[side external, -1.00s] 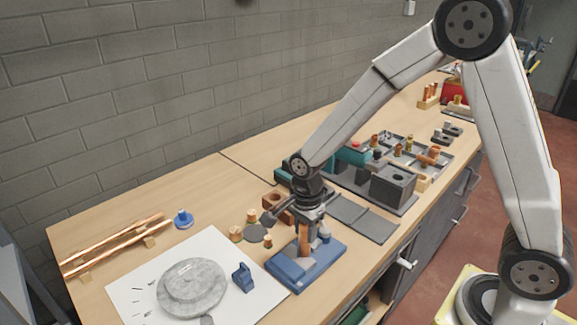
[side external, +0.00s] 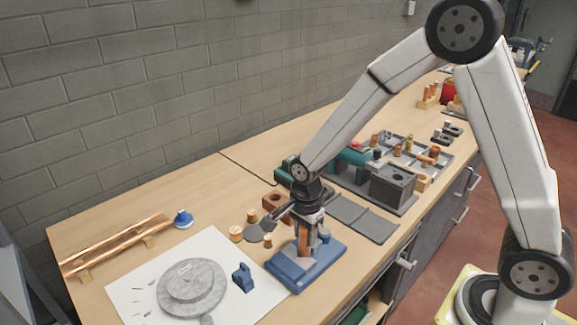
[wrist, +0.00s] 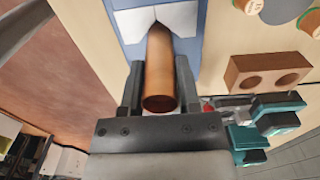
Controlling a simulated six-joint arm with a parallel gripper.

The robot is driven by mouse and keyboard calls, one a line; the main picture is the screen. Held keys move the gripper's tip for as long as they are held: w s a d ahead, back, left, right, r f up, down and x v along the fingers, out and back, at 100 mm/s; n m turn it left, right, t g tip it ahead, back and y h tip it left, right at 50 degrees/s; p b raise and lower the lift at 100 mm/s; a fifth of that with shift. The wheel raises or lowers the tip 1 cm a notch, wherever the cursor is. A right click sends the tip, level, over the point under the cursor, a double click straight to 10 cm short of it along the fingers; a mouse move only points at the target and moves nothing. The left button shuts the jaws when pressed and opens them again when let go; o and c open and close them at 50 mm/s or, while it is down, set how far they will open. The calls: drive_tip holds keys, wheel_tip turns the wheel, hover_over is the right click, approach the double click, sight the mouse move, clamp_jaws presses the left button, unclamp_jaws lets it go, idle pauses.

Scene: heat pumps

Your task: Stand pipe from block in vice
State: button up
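The copper pipe (wrist: 172,68) stands upright on the blue vice, and its open top end faces the camera in the wrist view. My gripper (wrist: 160,78) has one finger on each side of the pipe, close against it, and looks shut on it. The vice's pale V-notched jaw (wrist: 188,20) shows at the pipe's far end. In the side view my gripper (side external: 305,236) points down over the blue vice (side external: 322,262) and partly hides the pipe. The reddish-brown block (wrist: 268,68) has two holes that look empty; it also stands behind my gripper in the side view (side external: 272,201).
Teal and dark fixtures (wrist: 278,108) lie close to the block. Short copper pieces (side external: 236,232) and a grey disc sit left of the vice. A blue holder (side external: 243,278) stands on a white sheet in front.

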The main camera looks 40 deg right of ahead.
drive_tip(key=o, duration=0.4)
drive_tip(key=shift+o, duration=0.2)
drive_tip(key=shift+r, duration=3.9)
drive_tip(key=s+d+f+n+t, duration=0.1)
drive_tip(key=s+d+n, duration=0.1)
drive_tip(key=s+n, duration=0.3)
drive_tip(key=s+d+f+n+t, duration=0.1)
drive_tip(key=s+n, duration=0.4)
drive_tip(key=n, duration=0.8)
drive_tip(key=shift+d+f+t, duration=0.15)
drive_tip(key=shift+d+t, duration=0.15)
drive_tip(key=shift+d, duration=0.45)
drive_tip(key=shift+w, duration=0.1)
